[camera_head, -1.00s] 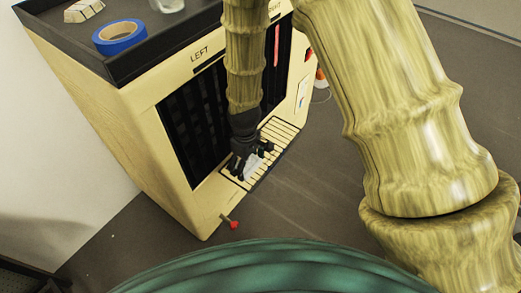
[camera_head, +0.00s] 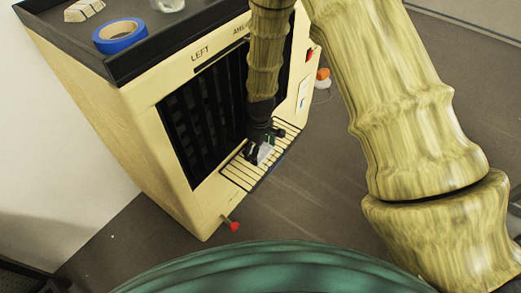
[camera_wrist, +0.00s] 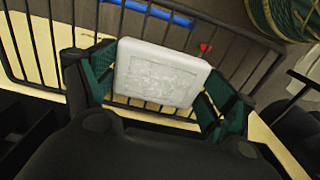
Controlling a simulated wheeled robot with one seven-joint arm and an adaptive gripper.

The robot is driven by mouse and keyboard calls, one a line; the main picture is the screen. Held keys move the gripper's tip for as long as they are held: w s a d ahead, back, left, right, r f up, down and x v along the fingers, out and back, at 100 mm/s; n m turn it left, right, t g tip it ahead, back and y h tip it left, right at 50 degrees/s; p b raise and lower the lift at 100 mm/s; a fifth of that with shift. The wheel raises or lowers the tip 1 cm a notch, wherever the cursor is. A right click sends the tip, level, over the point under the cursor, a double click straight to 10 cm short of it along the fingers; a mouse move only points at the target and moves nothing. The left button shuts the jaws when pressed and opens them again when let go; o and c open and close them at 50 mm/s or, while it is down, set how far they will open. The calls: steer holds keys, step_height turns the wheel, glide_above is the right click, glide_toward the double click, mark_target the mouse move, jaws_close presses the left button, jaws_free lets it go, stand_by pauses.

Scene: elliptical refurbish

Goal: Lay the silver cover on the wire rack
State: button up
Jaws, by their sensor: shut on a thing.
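The silver cover (camera_wrist: 162,73) is a pale, square plate with rounded corners and a faint raised pattern. My gripper (camera_wrist: 158,85) is shut on it, with a green-padded finger at each side in the wrist view. In the head view my gripper (camera_head: 263,151) and the cover (camera_head: 265,153) are over the wire rack (camera_head: 240,174) at the front of the cabinet. The rack's dark bars (camera_wrist: 232,55) pass behind the cover in the wrist view. I cannot tell whether the cover touches the bars.
The wooden cabinet (camera_head: 130,130) has a dark slatted opening (camera_head: 195,125) behind the rack. A red knob (camera_head: 234,226) sticks out at its lower front. Blue tape (camera_head: 119,36) lies on the black top tray. A blue strip (camera_wrist: 150,10) shows beyond the rack. The near-left part of the rack is bare.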

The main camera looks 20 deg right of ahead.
steer(key=shift+f, duration=0.1)
steer(key=o, duration=1.1)
steer(key=shift+c, duration=0.2)
step_height(320, 180, up, 12)
steer(key=shift+p, duration=0.45)
